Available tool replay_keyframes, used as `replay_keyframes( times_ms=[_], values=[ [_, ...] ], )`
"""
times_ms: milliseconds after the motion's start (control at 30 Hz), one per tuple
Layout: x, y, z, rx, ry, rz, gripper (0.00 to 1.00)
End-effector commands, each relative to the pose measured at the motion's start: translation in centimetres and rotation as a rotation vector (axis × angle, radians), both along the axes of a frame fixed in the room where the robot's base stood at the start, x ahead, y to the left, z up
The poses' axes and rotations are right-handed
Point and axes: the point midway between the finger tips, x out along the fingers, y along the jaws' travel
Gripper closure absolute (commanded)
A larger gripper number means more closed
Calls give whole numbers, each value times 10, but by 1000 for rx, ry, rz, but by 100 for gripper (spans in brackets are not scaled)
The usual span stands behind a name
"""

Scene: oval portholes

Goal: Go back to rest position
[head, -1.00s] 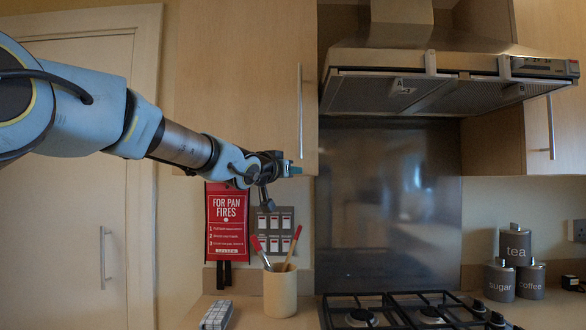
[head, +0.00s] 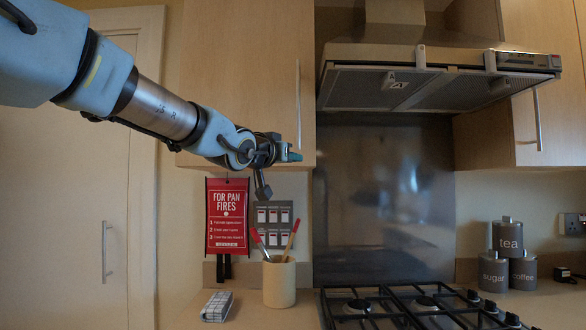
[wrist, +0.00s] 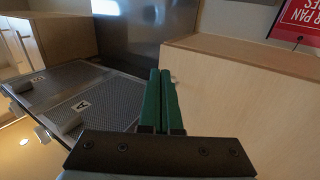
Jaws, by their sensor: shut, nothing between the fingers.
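My gripper (head: 292,156) is at the end of my blue-grey arm, which reaches in from the upper left in the head view. It is in front of the lower part of the wooden wall cupboard (head: 240,80), above the red-handled utensils. In the wrist view my gripper (wrist: 161,75) shows two green fingers pressed together with nothing between them. The cupboard (wrist: 240,90) fills the right of that view, and the extractor hood (wrist: 80,95) is on the left.
The extractor hood (head: 440,80) hangs right of my gripper over the gas hob (head: 400,305). A utensil pot (head: 279,284), a folded cloth (head: 217,306) and grey canisters (head: 493,272) stand on the counter. A red fire-blanket pouch (head: 227,217) hangs on the wall.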

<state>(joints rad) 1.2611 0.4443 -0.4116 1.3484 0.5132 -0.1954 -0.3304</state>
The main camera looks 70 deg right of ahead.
Motion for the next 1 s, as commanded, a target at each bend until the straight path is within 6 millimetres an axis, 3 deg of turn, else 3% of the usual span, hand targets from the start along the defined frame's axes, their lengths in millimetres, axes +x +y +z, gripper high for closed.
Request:
replay_keyframes(
  times_ms=[100,300,700,767,867,1000],
  values=[
    [-6,21,-4,-1,-2,0,100],
    [-14,42,-2,1,-1,1,100],
    [-13,48,-3,6,0,6,100],
    [-3,49,-8,19,-3,22,100],
    [32,53,-27,65,-10,78,100],
    [113,73,-72,176,-14,210,100]
  ],
)
